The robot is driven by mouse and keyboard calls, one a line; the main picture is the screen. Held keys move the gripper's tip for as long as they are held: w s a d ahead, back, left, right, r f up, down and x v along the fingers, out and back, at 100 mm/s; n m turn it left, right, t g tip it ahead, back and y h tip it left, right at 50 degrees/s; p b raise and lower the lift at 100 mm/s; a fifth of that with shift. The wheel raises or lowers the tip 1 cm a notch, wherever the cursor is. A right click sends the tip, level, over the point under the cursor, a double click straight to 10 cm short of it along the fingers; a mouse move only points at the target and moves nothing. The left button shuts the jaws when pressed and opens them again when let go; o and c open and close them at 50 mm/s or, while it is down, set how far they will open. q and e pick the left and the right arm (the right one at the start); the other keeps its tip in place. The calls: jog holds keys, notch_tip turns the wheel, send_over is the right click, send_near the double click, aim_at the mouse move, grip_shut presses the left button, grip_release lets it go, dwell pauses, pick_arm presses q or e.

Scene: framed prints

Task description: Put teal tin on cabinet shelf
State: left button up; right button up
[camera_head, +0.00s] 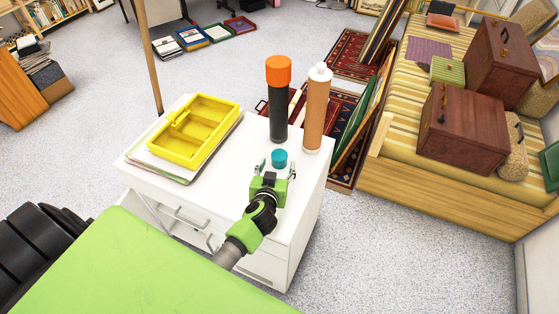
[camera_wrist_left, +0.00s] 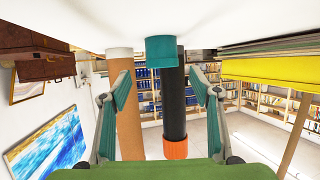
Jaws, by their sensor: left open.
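The teal tin (camera_head: 279,158) is a small cylinder standing on the white cabinet's top (camera_head: 240,160), near its right side. It also shows at the top middle of the left wrist view (camera_wrist_left: 161,48), where the picture is upside down. My left gripper (camera_head: 276,170) is open and empty, close in front of the tin. In the left wrist view its fingers (camera_wrist_left: 160,80) spread to either side, with the tin ahead between them. Whether the fingertips reach past the tin's near side is hard to tell. My right gripper is not in view.
A dark bottle with an orange cap (camera_head: 278,100) and a brown tube with a white cap (camera_head: 317,108) stand just behind the tin. A yellow tray (camera_head: 194,130) on papers lies at the left of the top. Drawers (camera_head: 185,222) are in the cabinet's front.

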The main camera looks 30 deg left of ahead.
aim_at(279, 159)
pick_arm(q)
jog(key=b+x, duration=0.1)
jog(key=x, duration=0.4)
jog(key=shift+w+a+f, duration=0.2)
jog(key=shift+a, duration=0.05)
jog(key=c, duration=1.3)
jog(key=shift+r, duration=0.1)
jog(key=shift+c, duration=0.5)
